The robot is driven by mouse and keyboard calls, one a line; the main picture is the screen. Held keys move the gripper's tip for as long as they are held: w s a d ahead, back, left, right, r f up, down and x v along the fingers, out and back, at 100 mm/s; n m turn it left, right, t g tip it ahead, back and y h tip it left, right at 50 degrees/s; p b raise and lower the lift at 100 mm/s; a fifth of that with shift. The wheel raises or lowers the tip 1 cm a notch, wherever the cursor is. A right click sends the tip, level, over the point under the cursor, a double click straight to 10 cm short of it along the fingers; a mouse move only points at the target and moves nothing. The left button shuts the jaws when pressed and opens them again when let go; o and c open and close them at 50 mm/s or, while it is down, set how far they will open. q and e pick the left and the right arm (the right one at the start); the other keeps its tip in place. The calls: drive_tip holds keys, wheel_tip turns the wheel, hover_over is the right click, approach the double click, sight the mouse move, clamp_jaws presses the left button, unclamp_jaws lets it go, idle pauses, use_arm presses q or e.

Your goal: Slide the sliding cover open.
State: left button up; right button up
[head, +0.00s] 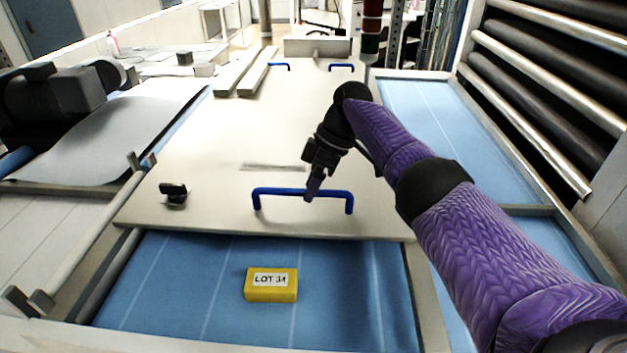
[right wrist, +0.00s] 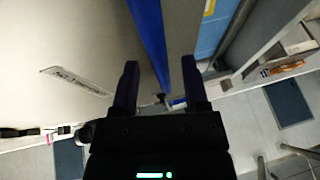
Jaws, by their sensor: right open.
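The sliding cover (head: 220,150) is a large beige panel lying over a blue bed. Its near edge leaves a strip of blue bed (head: 200,280) uncovered at the front. A blue bar handle (head: 280,191) stands near that edge and also shows in the right wrist view (right wrist: 150,35). My right gripper (head: 313,188) is at the right half of the handle, pointing down. In the right wrist view my right gripper (right wrist: 160,82) is open, and the blue bar runs in the gap between its dark fingers. Whether a finger touches the bar is unclear. My left gripper is not in view.
A yellow block labelled LOT 34 (head: 271,285) lies on the uncovered bed. A black knob (head: 173,191) sits at the cover's near left. Two beige bars (head: 245,72) lie at the far left, and two smaller blue handles (head: 341,67) at the far end. Rollers (head: 540,90) stand right.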

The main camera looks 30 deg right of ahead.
drive_tip(key=p+v, duration=0.2)
drive_tip(key=v, duration=0.8)
drive_tip(key=shift+p, duration=0.4)
drive_tip(key=shift+d+f, duration=0.1)
